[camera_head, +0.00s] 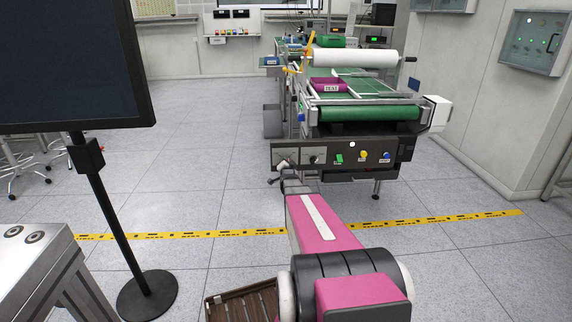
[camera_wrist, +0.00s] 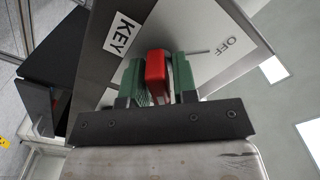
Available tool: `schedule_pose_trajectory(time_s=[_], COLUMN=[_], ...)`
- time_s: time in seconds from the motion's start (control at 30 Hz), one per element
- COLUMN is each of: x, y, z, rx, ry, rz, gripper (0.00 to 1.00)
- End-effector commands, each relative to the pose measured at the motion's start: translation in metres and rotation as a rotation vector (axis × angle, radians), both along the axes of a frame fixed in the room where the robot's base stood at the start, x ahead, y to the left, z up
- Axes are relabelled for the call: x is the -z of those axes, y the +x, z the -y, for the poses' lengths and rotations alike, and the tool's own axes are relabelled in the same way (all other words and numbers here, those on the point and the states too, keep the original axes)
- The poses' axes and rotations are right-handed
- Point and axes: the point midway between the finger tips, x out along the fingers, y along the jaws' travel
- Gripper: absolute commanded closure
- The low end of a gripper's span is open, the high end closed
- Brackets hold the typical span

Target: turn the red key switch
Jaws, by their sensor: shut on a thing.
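The red key switch (camera_wrist: 155,66) stands out from a grey metal plate (camera_wrist: 205,30) in the wrist view. The plate carries a KEY label and the word OFF, with a thin line mark beside the key. My gripper (camera_wrist: 157,75) has green fingers on both sides of the red key and is shut on it. In the head view, my pink arm reaches forward to the left end of the dark control panel (camera_head: 345,170) at the front of the conveyor. The key itself cannot be made out there.
The panel also has green, yellow and blue buttons. A monitor on a black stand (camera_head: 105,220) is at left. The floor between stand and conveyor is clear.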

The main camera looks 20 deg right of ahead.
Motion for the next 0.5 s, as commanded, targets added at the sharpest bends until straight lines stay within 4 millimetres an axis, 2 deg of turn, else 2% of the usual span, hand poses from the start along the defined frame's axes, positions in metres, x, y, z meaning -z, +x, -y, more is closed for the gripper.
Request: schedule_pose_trajectory(time_s=[0.47, 0.5], x=[0.0006, 0.0006], y=[-0.0008, -0.0008], z=[0.0, 0.0001], rx=[0.001, 0.001], ry=[0.014, 0.014], rz=[0.002, 0.002], gripper=[0.97, 0.64])
